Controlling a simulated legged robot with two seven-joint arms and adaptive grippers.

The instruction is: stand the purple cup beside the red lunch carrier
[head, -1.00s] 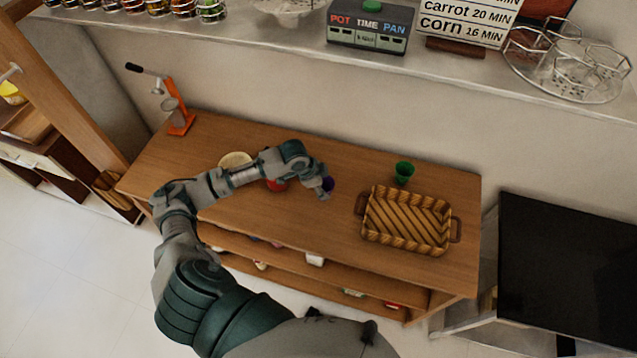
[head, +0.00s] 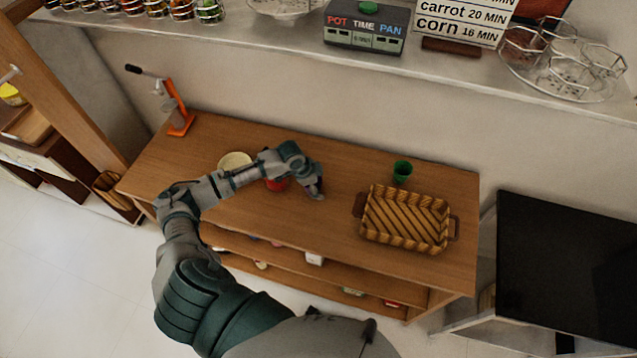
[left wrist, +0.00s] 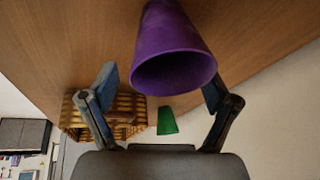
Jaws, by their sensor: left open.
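The purple cup (left wrist: 172,48) stands upright on the wooden table, shown upside down in the left wrist view. It is between the spread fingers of my left gripper (left wrist: 160,88), which is open; I cannot tell whether either finger touches it. In the head view my left gripper (head: 314,191) is over the middle of the table and hides nearly all of the cup, leaving a dark purple sliver. The red lunch carrier (head: 277,185) appears only as a red part below my left forearm, left of the gripper; my arm hides the rest. My right gripper is not in view.
A woven basket (head: 406,218) with handles and a green cup (head: 402,171) stand right of my gripper. A cream round dish (head: 235,160) is to the left, and an orange press (head: 178,117) at the far left. Bare table lies between gripper and basket.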

